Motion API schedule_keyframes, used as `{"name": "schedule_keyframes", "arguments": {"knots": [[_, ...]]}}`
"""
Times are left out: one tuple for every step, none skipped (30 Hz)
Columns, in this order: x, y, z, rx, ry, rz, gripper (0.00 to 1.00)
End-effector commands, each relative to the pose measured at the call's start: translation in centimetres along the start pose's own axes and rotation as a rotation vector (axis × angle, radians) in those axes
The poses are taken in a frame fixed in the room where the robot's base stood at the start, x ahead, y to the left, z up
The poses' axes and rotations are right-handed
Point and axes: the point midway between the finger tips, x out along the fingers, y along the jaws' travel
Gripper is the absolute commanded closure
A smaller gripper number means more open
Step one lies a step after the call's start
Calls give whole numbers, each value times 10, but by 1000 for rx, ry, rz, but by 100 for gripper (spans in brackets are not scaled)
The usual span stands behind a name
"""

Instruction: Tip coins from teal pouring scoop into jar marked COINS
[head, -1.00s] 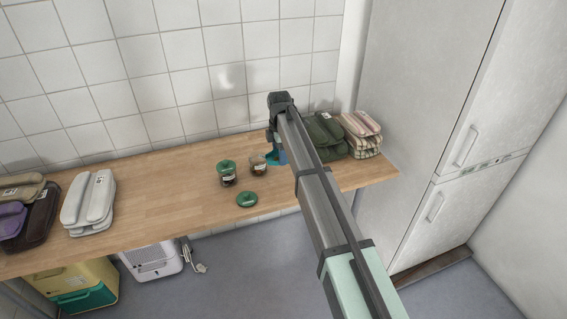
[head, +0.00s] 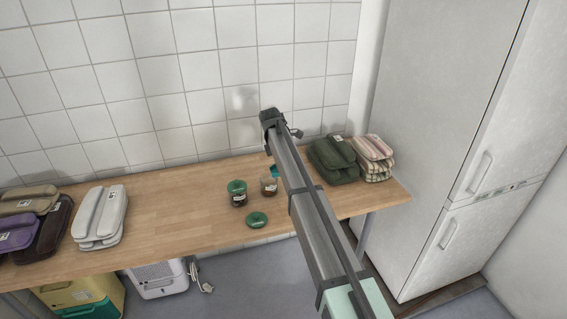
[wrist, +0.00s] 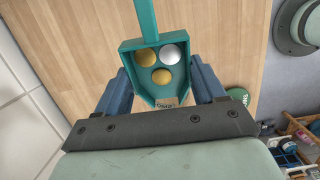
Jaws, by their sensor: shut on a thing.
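The teal scoop (wrist: 147,25) is held in my gripper (wrist: 161,72), whose blue fingers are shut on its two sides. Two gold coins and one silver coin (wrist: 174,52) lie in its pan. Just past the narrow end of the scoop, a small part of a pale label (wrist: 167,103) shows, with lettering that seems to read COINS. In the head view a bit of the scoop (head: 274,170) shows above the open jar (head: 268,186), partly behind my arm. I cannot tell whether scoop and jar touch. My fingers are hidden in the head view.
A jar with a green lid (head: 237,192) stands left of the open jar. A loose green lid (head: 257,219) lies in front. Green (head: 332,157) and striped (head: 373,157) folded bundles lie to the right, near the fridge.

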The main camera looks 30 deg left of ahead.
Motion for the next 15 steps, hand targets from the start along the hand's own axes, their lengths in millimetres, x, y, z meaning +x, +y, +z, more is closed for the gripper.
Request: {"name": "schedule_keyframes", "arguments": {"knots": [[-2,0,-4,-2,-43,1,61],[-3,0,-5,-2,-70,0,61],[-4,0,-7,-3,-105,0,61],[-5,0,-8,-3,-131,0,61],[-6,0,-9,-2,-158,0,61],[-6,0,-10,-2,-193,-1,61],[-7,0,-11,-2,-219,-1,61],[-8,0,-13,-3,-245,-1,61],[-9,0,-14,-3,-278,-1,61],[-9,0,-15,-2,-302,-2,61],[-10,0,-16,-2,-326,-1,61],[-11,0,-19,-2,-358,0,61],[-11,0,-20,-2,-383,0,61],[-12,0,-21,-2,-406,-1,61],[-13,0,-22,-2,-437,0,61]]}}
